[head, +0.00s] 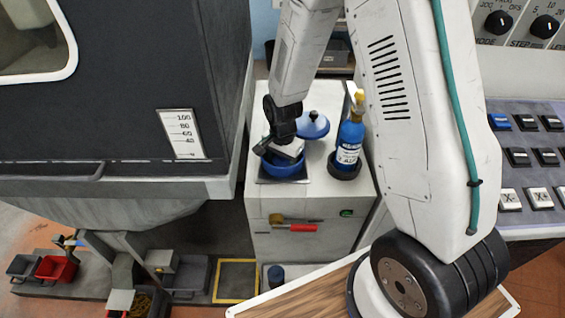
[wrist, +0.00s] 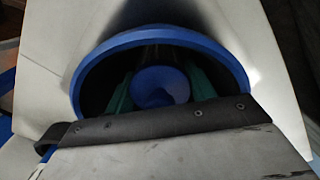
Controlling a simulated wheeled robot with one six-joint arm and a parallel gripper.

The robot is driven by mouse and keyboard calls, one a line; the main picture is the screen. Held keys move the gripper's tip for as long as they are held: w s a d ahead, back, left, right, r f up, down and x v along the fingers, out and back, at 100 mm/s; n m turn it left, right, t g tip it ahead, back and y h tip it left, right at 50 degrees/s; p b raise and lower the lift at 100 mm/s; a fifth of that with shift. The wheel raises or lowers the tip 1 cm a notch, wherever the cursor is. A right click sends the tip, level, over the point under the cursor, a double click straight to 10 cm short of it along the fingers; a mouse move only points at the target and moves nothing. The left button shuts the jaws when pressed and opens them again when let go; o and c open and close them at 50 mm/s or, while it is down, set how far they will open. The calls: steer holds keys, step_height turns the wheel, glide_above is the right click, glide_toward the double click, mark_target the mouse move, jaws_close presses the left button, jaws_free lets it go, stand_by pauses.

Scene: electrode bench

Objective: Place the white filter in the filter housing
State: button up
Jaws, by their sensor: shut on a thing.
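The filter housing (head: 287,175) is an open blue bowl set in the top of a white cabinet. Its blue rim (wrist: 88,66) also shows in the wrist view, with a dark inside. My gripper (head: 288,157) reaches down over and into it; the tips are hidden in the head view. In the wrist view, green fingers (wrist: 160,95) stand on either side of a round blue piece (wrist: 160,88). This may be the top of the white filter; no white filter body shows clearly. The housing's likely lid (head: 313,125), blue with a knob, lies behind on the right.
A blue bottle (head: 350,140) with a yellow top stands in a dark holder close to the right of the housing. A large dark machine (head: 110,100) rises on the left. A red-handled tool (head: 300,227) is on the cabinet front. A button panel (head: 530,160) is at right.

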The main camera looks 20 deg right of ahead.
steer(key=o, duration=1)
steer(key=shift+c, duration=0.2)
step_height(320, 180, up, 11)
steer(key=shift+r, duration=0.1)
steer(key=shift+s+r, duration=0.15)
steer(key=shift+r, duration=0.85)
steer(key=s+d+r+n, duration=0.2)
steer(key=s+r+n, duration=0.3)
steer(key=s+r, duration=0.65)
steer(key=s+r+n, duration=0.3)
steer(key=s, duration=0.4)
steer(key=s+d+r+n+t, duration=0.1)
steer(key=s+r+n, duration=0.2)
steer(key=s, duration=0.4)
steer(key=shift+s+r, duration=0.15)
steer(key=shift+r, duration=0.65)
